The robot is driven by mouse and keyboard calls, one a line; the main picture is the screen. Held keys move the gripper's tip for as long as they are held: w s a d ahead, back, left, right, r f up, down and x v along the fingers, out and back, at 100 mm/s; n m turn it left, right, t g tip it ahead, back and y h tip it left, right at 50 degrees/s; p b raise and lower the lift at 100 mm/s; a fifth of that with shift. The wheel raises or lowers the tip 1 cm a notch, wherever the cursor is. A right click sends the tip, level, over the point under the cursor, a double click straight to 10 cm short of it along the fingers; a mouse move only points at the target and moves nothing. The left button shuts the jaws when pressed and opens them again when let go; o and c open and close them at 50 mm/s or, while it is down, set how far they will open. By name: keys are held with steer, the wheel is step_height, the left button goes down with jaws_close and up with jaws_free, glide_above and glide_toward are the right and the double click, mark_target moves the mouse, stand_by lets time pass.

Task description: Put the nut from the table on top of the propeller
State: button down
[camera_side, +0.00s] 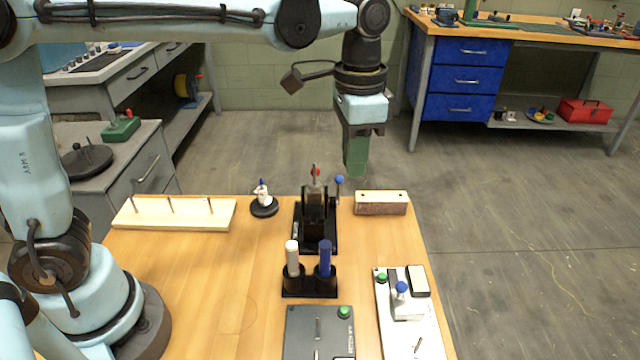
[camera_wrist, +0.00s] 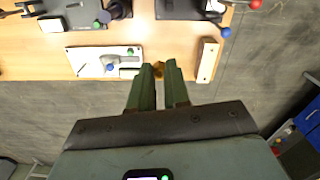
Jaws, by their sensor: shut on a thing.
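My gripper (camera_side: 355,165) hangs in the air beyond the far right end of the table, fingers pointing down. In the wrist view its two green fingers (camera_wrist: 160,78) are close together on a small brass-coloured piece, which looks like the nut (camera_wrist: 158,68). The nut cannot be made out in the side view. No propeller can be clearly told in either view. A black stand (camera_side: 318,238) with a grey upright part, a red tip and a blue ball lever (camera_side: 339,180) stands to the left of and below my gripper in the side view.
A drilled block (camera_side: 381,203) sits at the table's right edge. A white panel (camera_side: 410,335) with buttons, a holder (camera_side: 310,283) with white and blue cylinders, a pegged board (camera_side: 175,214) and a small white figure (camera_side: 262,194) stand on the table. Its left middle is clear.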

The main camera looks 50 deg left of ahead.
steer(key=s+a+n, duration=0.2)
steer(key=a+n, duration=0.1)
steer(key=a, duration=0.7)
steer(key=s+a+n, duration=0.2)
steer(key=a+n, duration=0.2)
steer(key=a, duration=0.7)
steer(key=f, duration=0.4)
steer(key=shift+w+d+f, duration=0.15)
steer(key=shift+d, duration=0.05)
steer(key=shift+f, duration=2.5)
steer(key=shift+f, duration=1.05)
steer(key=shift+f, duration=0.35)
steer(key=shift+f, duration=0.3)
